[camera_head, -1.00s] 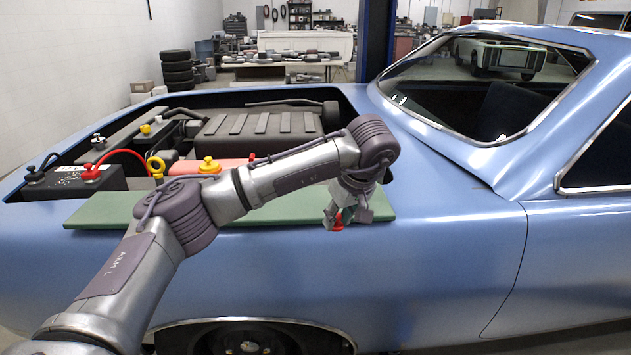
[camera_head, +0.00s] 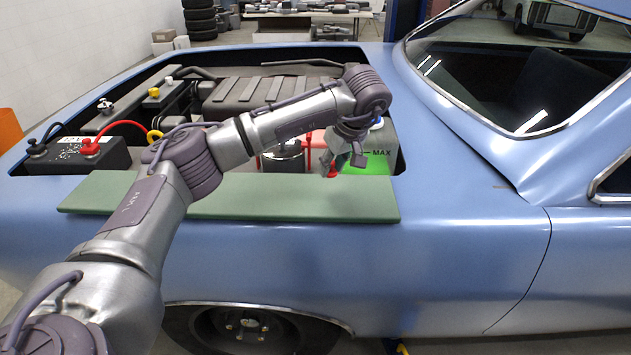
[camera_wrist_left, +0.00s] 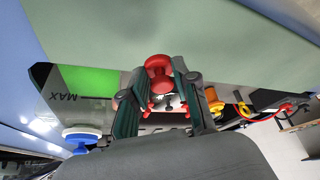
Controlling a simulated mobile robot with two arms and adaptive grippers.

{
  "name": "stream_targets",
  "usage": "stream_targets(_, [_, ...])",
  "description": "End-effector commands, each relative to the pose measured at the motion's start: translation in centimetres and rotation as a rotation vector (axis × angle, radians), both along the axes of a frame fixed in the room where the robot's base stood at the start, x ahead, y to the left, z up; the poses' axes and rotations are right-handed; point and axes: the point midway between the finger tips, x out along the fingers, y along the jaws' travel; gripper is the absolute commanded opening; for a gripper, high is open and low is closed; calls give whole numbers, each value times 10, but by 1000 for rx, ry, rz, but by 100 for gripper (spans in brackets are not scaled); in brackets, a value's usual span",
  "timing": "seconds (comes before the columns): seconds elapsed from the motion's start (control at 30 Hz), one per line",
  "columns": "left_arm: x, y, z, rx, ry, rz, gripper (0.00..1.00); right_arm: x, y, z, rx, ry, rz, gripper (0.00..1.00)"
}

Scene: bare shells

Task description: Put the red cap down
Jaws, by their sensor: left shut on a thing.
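The red cap (camera_head: 333,171) is held at the tips of my left gripper (camera_head: 336,160), by the back edge of the green mat (camera_head: 290,198). The mat lies on the blue fender. In the left wrist view the red cap (camera_wrist_left: 158,72) sits between the two dark fingers of my left gripper (camera_wrist_left: 157,88), which is shut on it. The green mat (camera_wrist_left: 210,30) fills the top of that view. I cannot tell whether the cap touches the mat. My right gripper is not in view.
A blue cap (camera_wrist_left: 82,135) shows in the wrist view. The mat's top is clear.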

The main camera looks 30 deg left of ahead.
Motion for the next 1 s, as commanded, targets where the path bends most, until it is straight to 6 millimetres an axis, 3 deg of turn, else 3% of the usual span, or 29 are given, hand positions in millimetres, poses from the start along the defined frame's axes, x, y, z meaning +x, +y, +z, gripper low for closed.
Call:
stream_targets(0.13, [-6,29,-17,0,3,2,14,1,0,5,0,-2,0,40])
stream_targets(0.3, [-8,42,-26,0,0,-1,14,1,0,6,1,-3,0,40])
stream_targets(0.67, [-8,43,-65,-1,2,-1,14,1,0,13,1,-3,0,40])
stream_targets(1.0, [-8,42,-70,0,0,-2,14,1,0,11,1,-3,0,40])
